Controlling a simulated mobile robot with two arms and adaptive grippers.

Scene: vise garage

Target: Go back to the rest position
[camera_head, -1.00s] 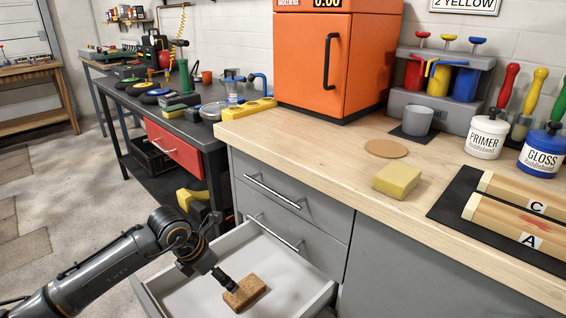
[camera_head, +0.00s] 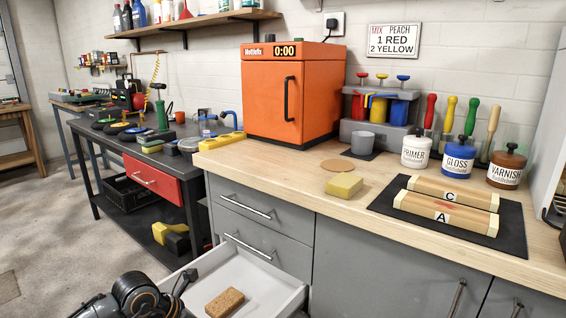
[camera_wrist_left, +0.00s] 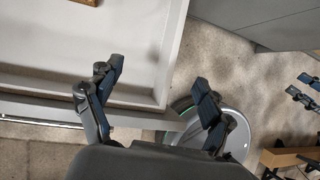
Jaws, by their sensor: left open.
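My left arm shows at the bottom left of the head view, low beside the open drawer (camera_head: 285,290). In the left wrist view my left gripper (camera_wrist_left: 158,82) is open and empty, its fingers well apart over the drawer's edge (camera_wrist_left: 172,60). A brown block (camera_head: 224,303) lies in the drawer, apart from the gripper; its edge shows at the top of the wrist view (camera_wrist_left: 86,2). Dark fingers with blue pads, seemingly my right gripper (camera_wrist_left: 302,87), show at the right edge of the wrist view; their opening is unclear.
The wooden worktop (camera_head: 290,185) holds a yellow sponge (camera_head: 344,186), an orange oven (camera_head: 292,95), a grey cup (camera_head: 363,142), paint jars and a black mat (camera_head: 510,240) with wooden pieces. A dark workbench (camera_head: 105,150) stands at left. The floor (camera_head: 45,240) at left is clear.

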